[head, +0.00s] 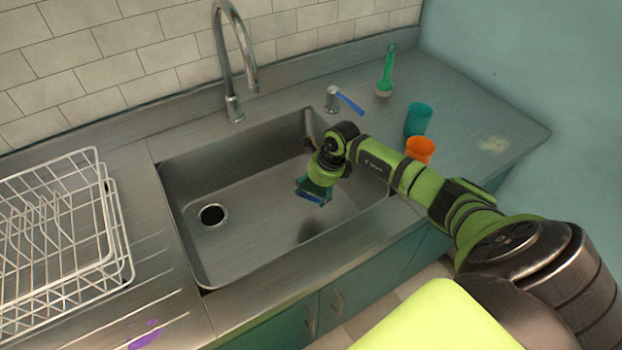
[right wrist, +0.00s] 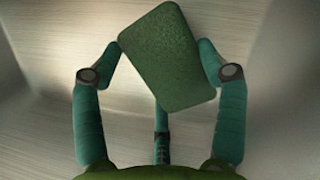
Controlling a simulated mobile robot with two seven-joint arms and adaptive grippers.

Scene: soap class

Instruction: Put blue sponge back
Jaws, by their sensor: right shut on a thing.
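The sponge (head: 314,197) shows as a small blue piece under my right gripper (head: 318,184) in the head view, above the sink basin (head: 250,245). In the right wrist view its green face (right wrist: 172,62) is toward the camera, and it sits tilted between the fingers. My right gripper (right wrist: 165,68) is shut on the sponge. The sponge hangs inside the basin's outline; its exact height above the floor of the basin is hard to tell. My left gripper is not in view.
A tall faucet (head: 232,70) stands behind the basin. A white dish rack (head: 60,230) is left.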

